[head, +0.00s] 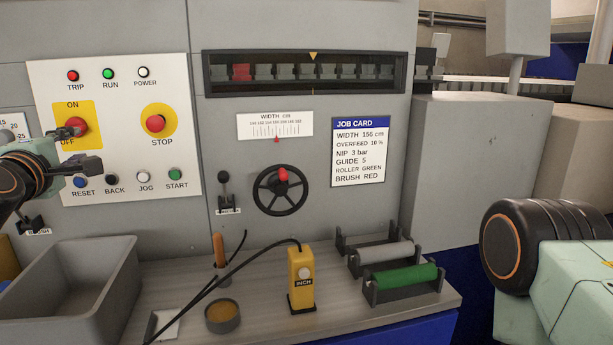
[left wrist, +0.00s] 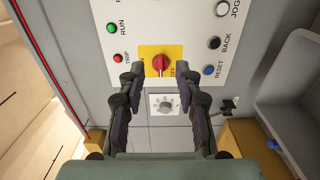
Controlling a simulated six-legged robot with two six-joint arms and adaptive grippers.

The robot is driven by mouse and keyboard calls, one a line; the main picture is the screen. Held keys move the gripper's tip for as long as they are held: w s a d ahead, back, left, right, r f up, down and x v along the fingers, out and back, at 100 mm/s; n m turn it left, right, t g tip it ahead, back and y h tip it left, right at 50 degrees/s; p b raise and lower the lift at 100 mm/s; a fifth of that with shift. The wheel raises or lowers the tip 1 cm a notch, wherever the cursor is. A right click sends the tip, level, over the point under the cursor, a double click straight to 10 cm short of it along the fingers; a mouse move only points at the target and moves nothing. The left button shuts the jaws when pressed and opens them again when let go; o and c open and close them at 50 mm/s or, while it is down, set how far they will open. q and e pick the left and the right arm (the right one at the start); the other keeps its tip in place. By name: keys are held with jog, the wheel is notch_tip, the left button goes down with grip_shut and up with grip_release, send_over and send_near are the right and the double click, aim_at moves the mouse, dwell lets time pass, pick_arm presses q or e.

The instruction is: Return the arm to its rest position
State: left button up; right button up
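My left gripper (head: 84,148) is in front of the lower left of the white control panel (head: 121,96). In the left wrist view its two fingers (left wrist: 158,76) stand apart with nothing between them. Beyond the fingertips is the red ON/OFF switch (left wrist: 160,65) on its yellow plate; the switch also shows in the head view (head: 76,127), close to the gripper. I cannot tell whether a finger touches the panel. My right arm (head: 550,250) shows at the lower right of the head view; its gripper is out of the picture.
A grey bin (head: 118,290) stands below the left gripper. The bench holds a yellow INCH pendant (head: 301,280) with a cable, grey (head: 384,254) and green (head: 402,278) rollers, and a round tub (head: 222,317). A handwheel (head: 280,191) projects from the machine front.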

pick_arm(q)
jog(key=s+d+f+m+g+h+b, duration=0.1)
jog(key=s+d+f+m+g, duration=0.3)
jog(key=f, duration=0.7)
jog(key=s+d+f+m+g+h+b, duration=0.15)
jog(key=d+f+m, duration=0.4)
jog(key=f, duration=0.55)
jog(key=s+d+f+m+g+h, duration=0.2)
jog(key=s+d+f+m+g, duration=0.3)
jog(key=f, duration=0.6)
jog(key=s+d+f+m+g+b, duration=0.1)
jog(key=s+f+m+g, duration=0.2)
jog(key=s+f, duration=0.9)
jog(key=s+d+f+m+g+b, duration=0.2)
jog(key=s+f+m+g, duration=0.1)
jog(key=s+f, duration=0.9)
jog(key=s+g, duration=0.1)
jog(key=s, duration=0.4)
jog(key=shift+s+d+f, duration=0.15)
jog(key=shift+s+f, duration=0.05)
jog(key=shift+s, duration=0.2)
jog(key=shift+s+y, duration=0.1)
jog(key=shift+y, duration=0.15)
